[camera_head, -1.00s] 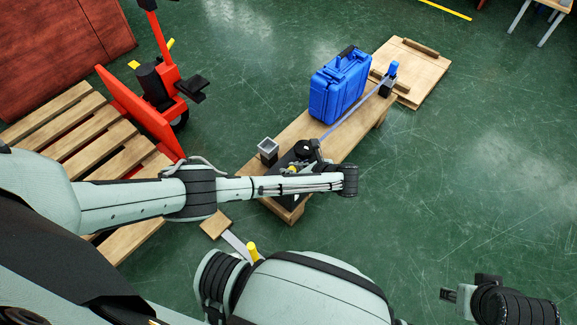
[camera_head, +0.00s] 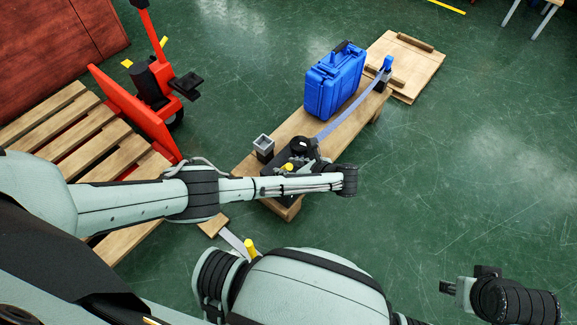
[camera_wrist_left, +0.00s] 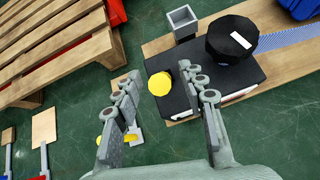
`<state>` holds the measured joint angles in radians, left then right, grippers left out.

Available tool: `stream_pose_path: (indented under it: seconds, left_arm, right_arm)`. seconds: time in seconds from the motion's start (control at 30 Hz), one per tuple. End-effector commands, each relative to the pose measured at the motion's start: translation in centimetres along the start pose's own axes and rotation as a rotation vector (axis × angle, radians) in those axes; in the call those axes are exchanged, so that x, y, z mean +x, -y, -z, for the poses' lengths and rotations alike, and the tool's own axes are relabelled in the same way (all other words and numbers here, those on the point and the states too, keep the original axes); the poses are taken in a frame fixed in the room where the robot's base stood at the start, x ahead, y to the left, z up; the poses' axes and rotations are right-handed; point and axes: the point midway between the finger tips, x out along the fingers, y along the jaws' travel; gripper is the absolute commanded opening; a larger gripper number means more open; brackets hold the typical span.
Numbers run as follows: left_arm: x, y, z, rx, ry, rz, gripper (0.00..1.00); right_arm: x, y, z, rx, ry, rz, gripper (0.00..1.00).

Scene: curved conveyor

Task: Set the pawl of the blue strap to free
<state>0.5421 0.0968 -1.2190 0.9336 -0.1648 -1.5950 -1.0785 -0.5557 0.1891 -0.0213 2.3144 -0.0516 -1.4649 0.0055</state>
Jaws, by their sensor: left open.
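The blue strap (camera_head: 347,117) runs from a black drum (camera_head: 300,148) on a black box to a blue-topped post (camera_head: 387,63). It looks slightly bowed. In the left wrist view, the drum (camera_wrist_left: 232,38) has a white label and the strap (camera_wrist_left: 290,38) leaves it to the right. A round yellow knob (camera_wrist_left: 160,84) is at the box's left edge; I cannot tell whether it belongs to the pawl. My left gripper (camera_wrist_left: 160,73) is open and empty, its fingers to either side of the knob in the picture. My right gripper (camera_head: 447,287) is far right, away from the strap.
A blue case (camera_head: 334,82) stands on the wooden board (camera_head: 290,129) beside the strap. A square grey-topped post (camera_head: 263,147) is near the drum. A slatted pallet (camera_head: 75,126) and red truck (camera_head: 132,108) lie left.

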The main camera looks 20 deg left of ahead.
Motion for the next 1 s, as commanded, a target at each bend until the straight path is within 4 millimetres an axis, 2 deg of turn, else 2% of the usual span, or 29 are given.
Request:
stream_pose_path:
  seconds: [0.17, 0.27, 0.7, 0.83, 1.0]
  left_arm:
    - [-0.4, 0.1, 0.0, -0.001, -0.001, 0.001, 0.41]
    - [-1.5, 0.1, 0.1, -0.001, -0.002, 0.003, 0.41]
    - [-10.2, 0.1, 0.0, -0.001, -0.002, 0.003, 0.41]
    - [-11.5, 0.0, 0.0, -0.001, 0.0, 0.001, 0.41]
    - [-12.0, 0.0, 0.0, 0.0, 0.0, 0.0, 0.41]
  right_arm:
    - [0.1, 0.0, -0.3, 0.001, 0.008, -0.001, 0.4]
    - [0.1, 0.0, -0.2, 0.001, 0.006, 0.0, 0.4]
    - [0.0, 0.0, -0.1, 0.0, 0.001, 0.0, 0.4]
    - [0.0, 0.0, 0.0, 0.0, 0.001, 0.0, 0.4]
    - [0.0, 0.0, 0.0, 0.0, 0.001, 0.0, 0.4]
